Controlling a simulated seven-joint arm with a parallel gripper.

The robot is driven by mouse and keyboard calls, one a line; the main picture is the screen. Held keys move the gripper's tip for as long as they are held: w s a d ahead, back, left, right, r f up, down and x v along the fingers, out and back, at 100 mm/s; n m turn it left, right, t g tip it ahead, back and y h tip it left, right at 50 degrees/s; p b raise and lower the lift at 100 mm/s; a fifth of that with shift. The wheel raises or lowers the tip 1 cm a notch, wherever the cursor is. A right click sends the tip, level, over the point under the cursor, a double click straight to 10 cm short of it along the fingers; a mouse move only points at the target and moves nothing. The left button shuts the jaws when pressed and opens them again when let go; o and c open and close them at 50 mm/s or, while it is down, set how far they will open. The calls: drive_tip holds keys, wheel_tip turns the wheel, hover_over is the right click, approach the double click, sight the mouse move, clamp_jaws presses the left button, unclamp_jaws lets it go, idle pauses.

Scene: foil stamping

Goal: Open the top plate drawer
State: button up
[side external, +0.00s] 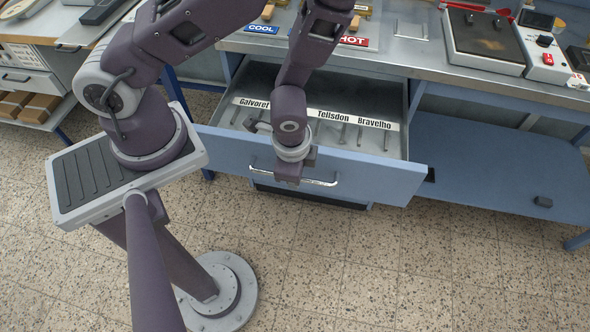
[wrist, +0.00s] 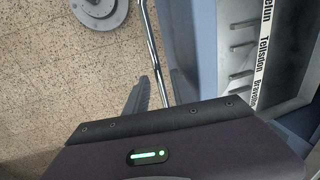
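The top plate drawer (side external: 375,172) is pulled out from under the bench, with a blue front and a grey inside. In the side external view its metal bar handle (side external: 325,183) runs across the front. My gripper (side external: 288,180) is at the drawer front, over the handle. In the wrist view one dark finger (wrist: 138,98) shows beside the handle (wrist: 152,50).
The bench top (side external: 400,55) above carries COOL and HOT mats, a hot plate (side external: 482,38) and a control box (side external: 545,55). A lower blue shelf (side external: 500,170) with a small dark block is at the right. The tiled floor in front of the drawer is clear.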

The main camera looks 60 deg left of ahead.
wheel_tip(320, 180, up, 7)
drive_tip(key=s, duration=0.1)
drive_tip(key=shift+d, duration=0.45)
wheel_tip(320, 180, up, 9)
drive_tip(key=w+n+h, duration=0.1)
drive_tip(key=w+n, duration=0.1)
drive_tip(key=n, duration=0.1)
drive_tip(key=s+a+r+n+t, duration=0.2)
drive_tip(key=s+a+r+n, duration=0.1)
drive_tip(key=r, duration=0.6)
drive_tip(key=s+a+r+n+t, duration=0.2)
drive_tip(key=s+r, duration=0.4)
drive_tip(key=r, duration=0.3)
drive_tip(key=shift+s+a+n+h, duration=0.2)
drive_tip(key=shift+a+n+h, duration=0.1)
drive_tip(key=shift+a+n, duration=0.2)
